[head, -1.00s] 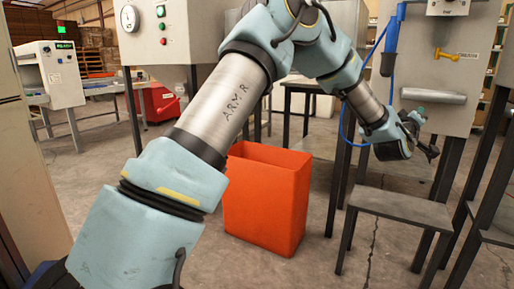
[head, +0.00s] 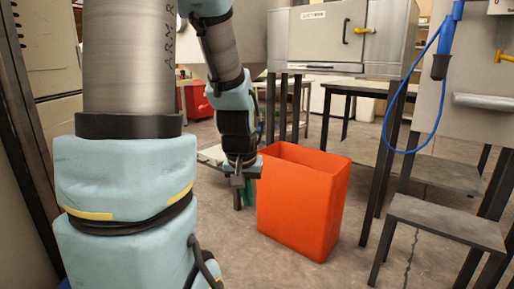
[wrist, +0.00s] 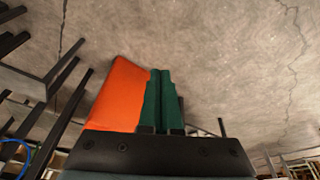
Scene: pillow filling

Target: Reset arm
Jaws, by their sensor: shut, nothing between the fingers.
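My arm rises at the left of the head view and bends down, with my gripper (head: 241,192) hanging just left of the orange bin (head: 300,205). In the wrist view my gripper's two green fingers (wrist: 159,100) lie side by side, shut, with nothing between them. The orange bin also shows in the wrist view (wrist: 118,92), left of and partly behind the fingers. I cannot tell whether the gripper touches the bin; nothing is held.
A grey bench (head: 440,220) stands at the right. A grey metal cabinet (head: 345,35) on dark legs is behind the bin. A blue hose (head: 440,100) hangs at the upper right. Bare concrete floor (head: 350,262) lies around the bin.

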